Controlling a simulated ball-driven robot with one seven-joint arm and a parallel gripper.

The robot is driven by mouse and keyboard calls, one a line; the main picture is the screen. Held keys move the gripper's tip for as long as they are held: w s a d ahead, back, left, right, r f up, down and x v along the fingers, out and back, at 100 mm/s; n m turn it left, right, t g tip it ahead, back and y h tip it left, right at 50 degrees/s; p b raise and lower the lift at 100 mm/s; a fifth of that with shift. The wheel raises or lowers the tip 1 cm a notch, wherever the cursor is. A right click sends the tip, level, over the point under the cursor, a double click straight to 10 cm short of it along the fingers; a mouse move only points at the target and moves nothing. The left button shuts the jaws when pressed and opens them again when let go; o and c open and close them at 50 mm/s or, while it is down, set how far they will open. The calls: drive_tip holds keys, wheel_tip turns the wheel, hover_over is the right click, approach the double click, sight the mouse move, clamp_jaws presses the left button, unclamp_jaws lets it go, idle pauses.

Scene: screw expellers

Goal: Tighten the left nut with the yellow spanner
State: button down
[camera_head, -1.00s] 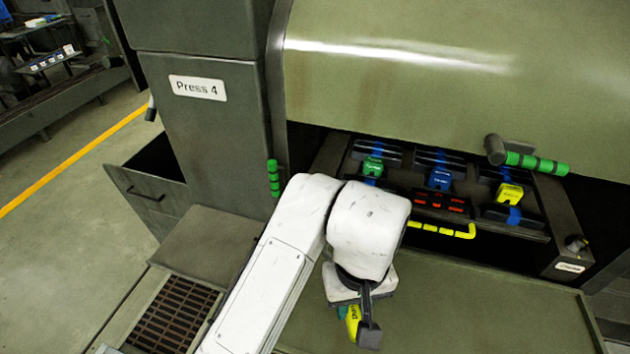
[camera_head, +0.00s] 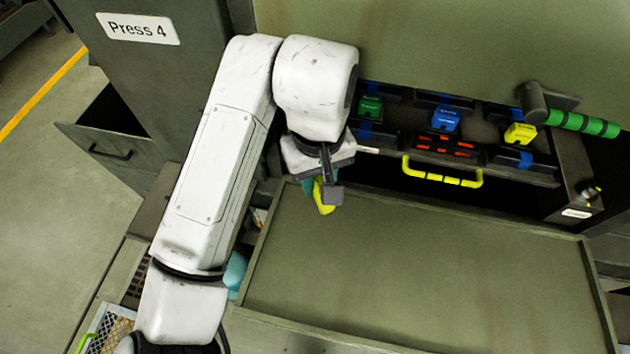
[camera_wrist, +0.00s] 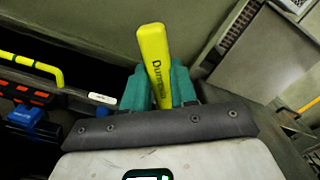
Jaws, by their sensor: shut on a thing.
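My gripper (camera_head: 322,190) has teal fingers and is shut on a long yellow bar (camera_wrist: 155,55), whose printed lettering starts with "Dum". The bar sticks out beyond the fingers in the wrist view, and its yellow end (camera_head: 324,207) shows below my gripper in the head view. I cannot tell whether it is a spanner; no spanner jaw shows. My gripper is above the far left part of a green tray-like surface (camera_head: 420,270), in front of the press opening. I cannot make out any nut in either view.
A rack in the opening holds green (camera_head: 368,107), blue (camera_head: 445,120) and yellow (camera_head: 519,134) blocks. A yellow handle (camera_head: 442,178) sticks out below a panel with red bars (camera_head: 445,145). A green-gripped lever (camera_head: 583,124) is at right. The green surface is bare.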

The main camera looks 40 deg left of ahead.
drive_tip(key=shift+w+a+f+b, duration=0.3)
drive_tip(key=shift+w+a+b, duration=0.1)
drive_tip(key=shift+w, duration=0.25)
drive_tip(key=shift+w+a+f+b, duration=0.35)
drive_tip(key=shift+w+b, duration=0.1)
drive_tip(key=shift+w, duration=0.2)
drive_tip(key=shift+w+a+f+b, duration=0.25)
drive_tip(key=shift+w+a+b, duration=0.15)
drive_tip(key=shift+w, duration=0.25)
drive_tip(key=shift+d+p, duration=0.15)
drive_tip(key=shift+p, duration=0.4)
drive_tip(key=shift+f, duration=1.35)
idle(1.1)
drive_tip(key=shift+s, duration=0.1)
drive_tip(key=shift+s+a+m+p, duration=0.4)
drive_tip(key=shift+s+m+p, duration=0.1)
drive_tip(key=shift+s+m, duration=0.25)
